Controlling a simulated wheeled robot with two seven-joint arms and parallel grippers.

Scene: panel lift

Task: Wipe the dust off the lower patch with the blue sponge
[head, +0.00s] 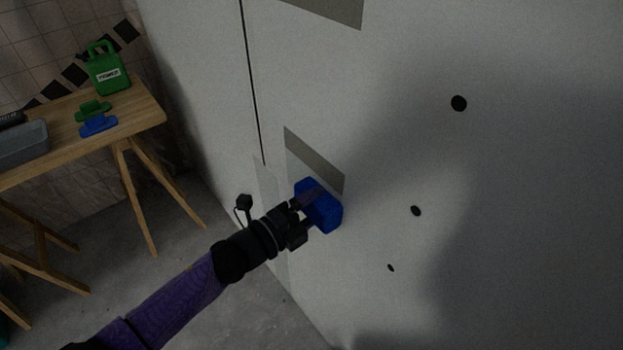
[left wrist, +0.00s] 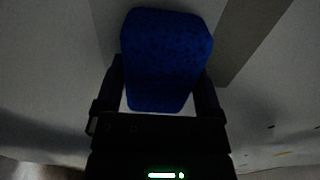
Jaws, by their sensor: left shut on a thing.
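The blue sponge (head: 324,207) is held by my left gripper (head: 303,206) against or very close to the white wall panel. In the left wrist view, the sponge (left wrist: 165,60) sits between the two fingers of the left gripper (left wrist: 160,92), which is shut on it. The lower dust patch (head: 318,160) is a grey-brown band on the panel, just above the sponge. It also shows in the left wrist view (left wrist: 250,40) to the right of the sponge. The sponge may cover part of its lower edge. My right gripper is not in view.
An upper grey-brown patch (head: 335,8) is at the top of the panel. Several dark holes (head: 459,103) dot the panel on the right.

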